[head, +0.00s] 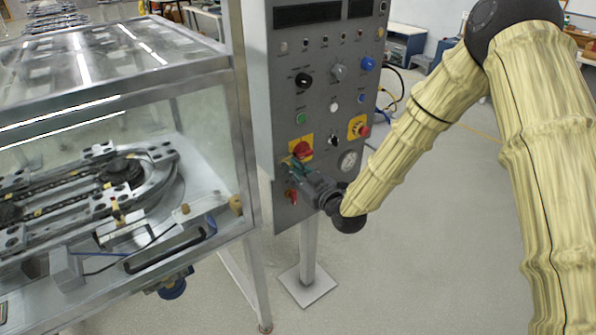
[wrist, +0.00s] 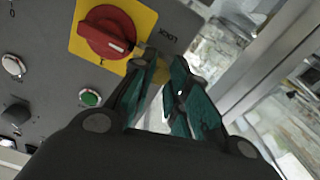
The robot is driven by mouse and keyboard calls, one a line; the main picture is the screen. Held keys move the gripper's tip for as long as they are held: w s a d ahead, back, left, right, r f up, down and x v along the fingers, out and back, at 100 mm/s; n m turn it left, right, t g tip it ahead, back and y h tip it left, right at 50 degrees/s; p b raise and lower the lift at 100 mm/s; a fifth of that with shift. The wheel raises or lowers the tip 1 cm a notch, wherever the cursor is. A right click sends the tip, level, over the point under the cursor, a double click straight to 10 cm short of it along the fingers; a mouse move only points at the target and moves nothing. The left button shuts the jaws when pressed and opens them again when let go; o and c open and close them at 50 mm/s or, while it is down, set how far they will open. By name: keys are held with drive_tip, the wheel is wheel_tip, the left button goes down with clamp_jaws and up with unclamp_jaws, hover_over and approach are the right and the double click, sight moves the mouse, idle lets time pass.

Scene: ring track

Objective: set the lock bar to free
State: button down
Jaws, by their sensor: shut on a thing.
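My gripper (head: 294,164) is at the lower left of the grey control panel, just below a red rotary knob on a yellow plate. In the wrist view its green-padded fingers (wrist: 162,66) are close together beside the word LOCK, printed on the panel and upside down there. They are shut on what seems to be the lock bar, which the fingers hide almost wholly. I cannot tell which way the bar points. The red knob (wrist: 108,32) is just left of the fingertips in the wrist view, apart from the grip.
The control panel (head: 278,92) carries several buttons and knobs, including a green button (wrist: 90,97) and a red stop button (head: 363,131). A red handle (head: 292,196) is below my gripper. A glass-walled case (head: 215,110) with the ring track stands close on the left.

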drive_tip(key=shift+s+a, duration=0.2)
drive_tip(key=shift+a, duration=0.05)
drive_tip(key=c, duration=1.3)
unclamp_jaws()
drive_tip(key=shift+a, duration=0.1)
drive_tip(key=v, duration=1.2)
